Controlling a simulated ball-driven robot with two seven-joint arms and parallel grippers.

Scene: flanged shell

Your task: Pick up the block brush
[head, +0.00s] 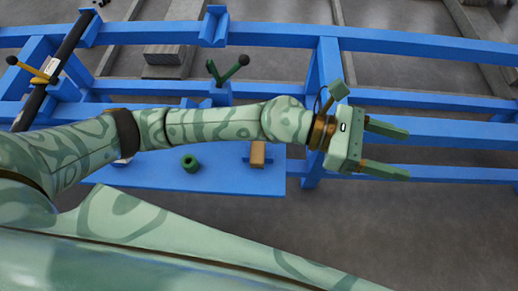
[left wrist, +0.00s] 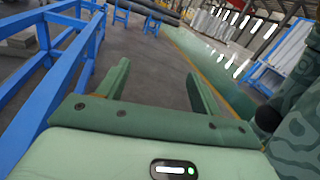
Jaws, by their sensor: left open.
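A small brown block, which looks like the block brush (head: 258,154), sits on the blue shelf (head: 230,183) near its right end, in the head view. Part of my left arm passes just above it in the picture. My left gripper (head: 408,152) is to the right of the block, beyond the shelf's right end. It is open and empty, with its two green fingers apart and pointing right. In the left wrist view the open fingers (left wrist: 157,70) have only grey floor between them, and the block is not in view there. My right gripper is in neither view.
A dark green ring-shaped piece (head: 190,162) sits on the shelf left of the block. Blue frame beams (head: 270,35) run behind, with a green forked handle (head: 226,70) and a black bar (head: 52,72) at the left. Open floor (head: 455,225) lies at the lower right.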

